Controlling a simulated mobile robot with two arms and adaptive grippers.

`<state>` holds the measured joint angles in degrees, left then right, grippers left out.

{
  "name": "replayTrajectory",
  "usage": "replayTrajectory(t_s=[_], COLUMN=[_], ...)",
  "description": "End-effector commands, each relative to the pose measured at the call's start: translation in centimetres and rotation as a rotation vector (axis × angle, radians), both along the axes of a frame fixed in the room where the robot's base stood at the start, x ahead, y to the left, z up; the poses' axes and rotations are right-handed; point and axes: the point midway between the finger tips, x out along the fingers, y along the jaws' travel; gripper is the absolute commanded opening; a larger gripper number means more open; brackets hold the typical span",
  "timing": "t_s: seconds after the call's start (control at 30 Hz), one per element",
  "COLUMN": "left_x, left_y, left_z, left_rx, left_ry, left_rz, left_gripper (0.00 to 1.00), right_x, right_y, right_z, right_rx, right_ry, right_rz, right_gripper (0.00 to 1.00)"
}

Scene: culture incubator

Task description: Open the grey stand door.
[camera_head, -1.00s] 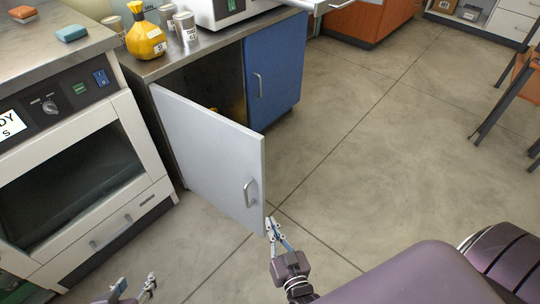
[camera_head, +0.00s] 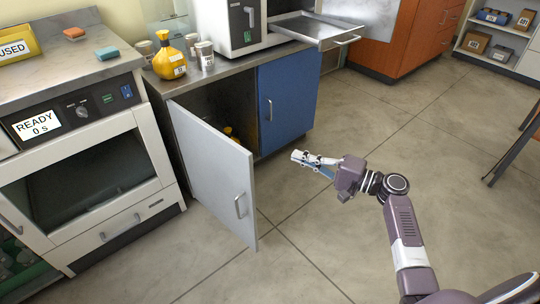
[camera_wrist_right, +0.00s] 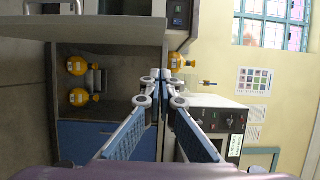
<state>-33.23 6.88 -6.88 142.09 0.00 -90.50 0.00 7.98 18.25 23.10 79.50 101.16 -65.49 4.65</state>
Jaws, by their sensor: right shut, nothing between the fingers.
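The grey stand door (camera_head: 210,172) stands swung well open in the head view, hinged at its left side, with a bar handle (camera_head: 241,205) near its free edge. Behind it the dark inside of the stand (camera_head: 222,100) shows in part, with something yellow low inside. My right gripper (camera_head: 297,156) is shut and empty, to the right of the door and in front of the blue door, apart from both. In the right wrist view, its fingertips (camera_wrist_right: 160,80) meet, and two yellow bottles (camera_wrist_right: 77,67) show inside the stand. My left gripper is not in view.
A closed blue door (camera_head: 288,100) is right of the opening. Above it an open drawer or tray (camera_head: 312,30) juts out from the white device. A white oven-like unit (camera_head: 85,180) stands left of the door.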

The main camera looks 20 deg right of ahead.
Motion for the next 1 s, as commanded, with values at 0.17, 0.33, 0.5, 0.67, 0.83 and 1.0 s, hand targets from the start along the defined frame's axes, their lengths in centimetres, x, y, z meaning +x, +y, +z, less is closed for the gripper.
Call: replayTrajectory(t_s=[0.17,0.33,0.5,0.67,0.83,1.0], left_x=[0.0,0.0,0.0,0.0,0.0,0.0], left_y=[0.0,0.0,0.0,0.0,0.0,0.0], left_z=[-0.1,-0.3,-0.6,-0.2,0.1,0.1], left_rx=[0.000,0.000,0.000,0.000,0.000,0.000], left_ry=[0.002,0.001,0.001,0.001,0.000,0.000], left_rz=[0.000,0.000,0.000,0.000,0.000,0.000], left_gripper=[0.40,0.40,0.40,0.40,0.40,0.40], right_x=[1.2,3.8,6.6,6.7,5.9,5.7], right_y=[1.2,3.4,5.8,8.1,9.7,10.1], right_z=[0.3,0.3,0.2,0.2,0.2,0.2], right_rx=[0.009,0.008,0.008,0.006,0.006,0.004], right_ry=[-0.006,-0.006,-0.005,0.000,-0.001,-0.002], right_rz=[0.009,0.008,0.007,0.008,0.007,0.005], right_gripper=[0.00,0.00,0.00,0.00,0.00,0.00])
